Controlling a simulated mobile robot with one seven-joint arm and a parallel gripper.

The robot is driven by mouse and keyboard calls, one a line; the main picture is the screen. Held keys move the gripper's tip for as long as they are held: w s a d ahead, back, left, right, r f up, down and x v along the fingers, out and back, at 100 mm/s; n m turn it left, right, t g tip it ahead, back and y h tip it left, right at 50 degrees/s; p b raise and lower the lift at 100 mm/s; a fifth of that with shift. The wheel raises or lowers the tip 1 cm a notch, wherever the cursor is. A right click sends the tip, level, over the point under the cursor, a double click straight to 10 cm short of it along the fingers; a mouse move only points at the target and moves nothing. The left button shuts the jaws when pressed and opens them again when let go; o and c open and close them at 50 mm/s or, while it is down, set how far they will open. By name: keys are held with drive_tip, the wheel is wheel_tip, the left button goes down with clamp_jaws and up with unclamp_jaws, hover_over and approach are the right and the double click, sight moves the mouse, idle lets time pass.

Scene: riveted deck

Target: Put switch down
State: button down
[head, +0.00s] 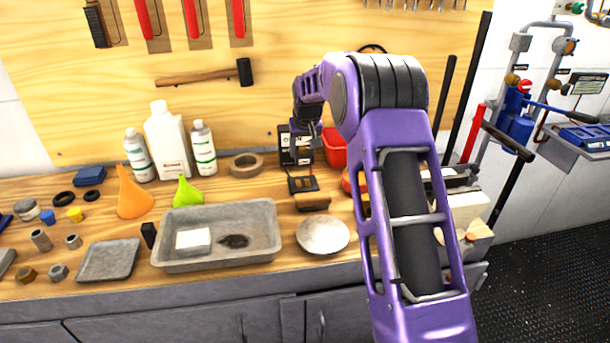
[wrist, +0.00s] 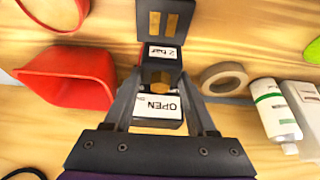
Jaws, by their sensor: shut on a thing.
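The switch, a dark block with white labels, shows below my gripper in the head view (head: 296,147). In the wrist view the switch (wrist: 158,123) has labels reading "OPEN" and "2 bar", with a brass-coloured part between them. My gripper (wrist: 162,80) is shut on it, with one finger on each side. In the head view my gripper (head: 304,132) is above the back of the bench. I cannot tell whether the switch touches the bench top; its lower part is hidden in the wrist view.
A black piece with coppery contacts (head: 302,184) lies just in front of the switch. A red bin (head: 335,147) is close on the right, a tape roll (head: 247,165) on the left. A grey tray (head: 218,255) and a round dish (head: 322,235) are nearer the bench's front edge.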

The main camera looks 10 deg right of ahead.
sight(304, 165)
drive_tip(key=shift+f, duration=3.35)
drive_tip(key=shift+f, duration=0.1)
drive_tip(key=shift+f+b, duration=0.15)
drive_tip(key=shift+b, duration=0.2)
drive_tip(key=shift+c, duration=1)
unclamp_jaws()
drive_tip(key=shift+r+p, duration=0.3)
drive_tip(key=shift+r, duration=0.05)
drive_tip(key=v, duration=1.2)
drive_tip(key=shift+f, duration=0.1)
